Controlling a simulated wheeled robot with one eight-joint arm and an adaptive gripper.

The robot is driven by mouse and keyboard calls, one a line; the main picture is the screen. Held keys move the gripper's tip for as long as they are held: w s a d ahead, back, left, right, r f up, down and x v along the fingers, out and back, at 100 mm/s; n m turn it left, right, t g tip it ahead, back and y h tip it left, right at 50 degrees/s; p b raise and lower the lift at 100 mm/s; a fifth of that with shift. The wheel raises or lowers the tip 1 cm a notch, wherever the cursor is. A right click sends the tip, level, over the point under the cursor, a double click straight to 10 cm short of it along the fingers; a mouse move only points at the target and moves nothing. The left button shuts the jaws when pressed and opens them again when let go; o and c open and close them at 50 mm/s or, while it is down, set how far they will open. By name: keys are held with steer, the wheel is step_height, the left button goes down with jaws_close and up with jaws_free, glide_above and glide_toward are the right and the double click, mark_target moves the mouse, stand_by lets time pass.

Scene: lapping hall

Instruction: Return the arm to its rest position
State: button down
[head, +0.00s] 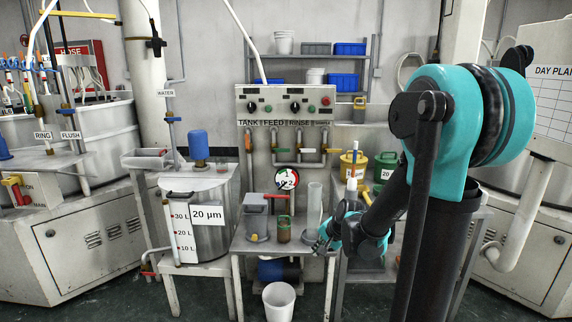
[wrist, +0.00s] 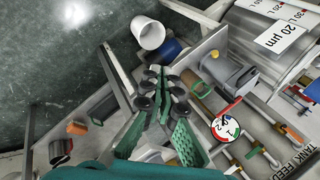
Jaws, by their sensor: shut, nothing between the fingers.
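My arm, teal and black, rises at the right of the head view and reaches down and forward to the middle bench (head: 262,243). My gripper (head: 322,244) is beside the bench's right part, near a light grey upright cylinder (head: 314,205). In the wrist view my gripper (wrist: 160,84) shows its green-padded fingers and black joints, shut with nothing held. Beyond it are a grey device (wrist: 228,72), a brown cylinder with a green handle (wrist: 203,98) and a round gauge (wrist: 226,128). I cannot tell whether the gripper touches anything.
A steel tank marked 20 µm (head: 208,235) stands left of the bench. A control panel with pipes (head: 290,105) is behind. Yellow (head: 352,165) and green (head: 385,165) cans stand to the right. A white bucket (head: 279,300) is on the floor.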

steer(key=s+d+f+n+h, duration=0.1)
steer(key=s+d+n, duration=0.2)
steer(key=s, duration=0.3)
steer(key=s+d+n+g+h, duration=0.1)
steer(key=s+d+n, duration=0.1)
steer(key=s, duration=0.5)
steer(key=s+d+f+n+h, duration=0.1)
steer(key=s+d+n, duration=0.2)
steer(key=s, duration=0.3)
steer(key=shift+s+d+f+n+h, duration=0.3)
steer(key=shift+s+f+n, duration=0.05)
steer(key=shift+s+n, duration=0.05)
